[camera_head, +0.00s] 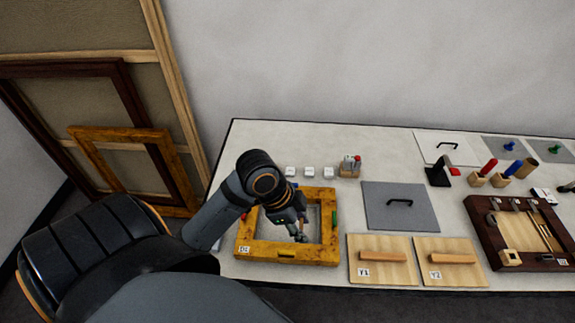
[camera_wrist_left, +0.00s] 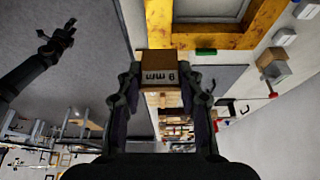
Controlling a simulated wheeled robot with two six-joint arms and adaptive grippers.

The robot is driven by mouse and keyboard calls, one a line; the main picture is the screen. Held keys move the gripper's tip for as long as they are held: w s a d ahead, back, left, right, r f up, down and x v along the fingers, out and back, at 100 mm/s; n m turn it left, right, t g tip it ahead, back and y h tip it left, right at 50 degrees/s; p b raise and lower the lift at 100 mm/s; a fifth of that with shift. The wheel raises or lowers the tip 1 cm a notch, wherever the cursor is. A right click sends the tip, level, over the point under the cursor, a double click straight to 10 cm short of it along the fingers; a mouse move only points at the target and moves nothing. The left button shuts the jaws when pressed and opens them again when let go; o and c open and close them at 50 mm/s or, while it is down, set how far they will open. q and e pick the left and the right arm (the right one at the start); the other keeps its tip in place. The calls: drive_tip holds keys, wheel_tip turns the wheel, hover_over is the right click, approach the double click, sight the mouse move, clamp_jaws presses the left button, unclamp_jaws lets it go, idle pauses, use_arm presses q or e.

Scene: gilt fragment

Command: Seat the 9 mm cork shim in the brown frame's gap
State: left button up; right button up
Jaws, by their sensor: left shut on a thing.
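My left gripper (camera_head: 299,234) hangs over the opening of the ochre-gold frame (camera_head: 262,248), which lies on the table with a label reading D1. In the left wrist view, the gripper's two fingers (camera_wrist_left: 163,78) are shut on a brown cork shim (camera_wrist_left: 158,60) marked 9 mm. The frame (camera_wrist_left: 200,40) lies just beyond the shim in that view. I cannot tell whether the shim touches it. The gripper hides part of the opening, and the shim is not clear in the head view. My right gripper (camera_wrist_left: 56,36) appears open and empty, away from the frame.
Boards Y1 (camera_head: 362,275) and Y2 (camera_head: 437,274) lie right of the frame. A grey plate (camera_head: 380,218) with a handle lies behind them. White blocks (camera_head: 310,171) stand behind the frame. Larger frames lean at the left.

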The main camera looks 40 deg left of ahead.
use_arm(q)
drive_tip(key=w+a+f, duration=0.2)
drive_tip(key=f, duration=0.2)
drive_tip(key=w+a+f+b, duration=0.1)
drive_tip(key=w+a+f, duration=0.1)
drive_tip(key=a+f, duration=0.1)
drive_tip(key=w+a+f, duration=0.3)
drive_tip(key=f, duration=0.1)
drive_tip(key=shift+a+f+b, duration=0.25)
drive_tip(key=shift+f+b, duration=0.05)
drive_tip(key=shift+f, duration=0.1)
use_arm(e)
drive_tip(key=f, duration=0.3)
drive_tip(key=shift+w+a+f, duration=0.1)
drive_tip(key=shift+a, duration=0.2)
use_arm(q)
drive_tip(key=shift+f+b, duration=0.45)
drive_tip(key=shift+f, duration=0.1)
use_arm(e)
drive_tip(key=shift+a+f, duration=0.2)
drive_tip(key=shift+f, duration=0.15)
use_arm(q)
drive_tip(key=shift+f, duration=0.1)
use_arm(e)
drive_tip(key=shift+f, duration=0.1)
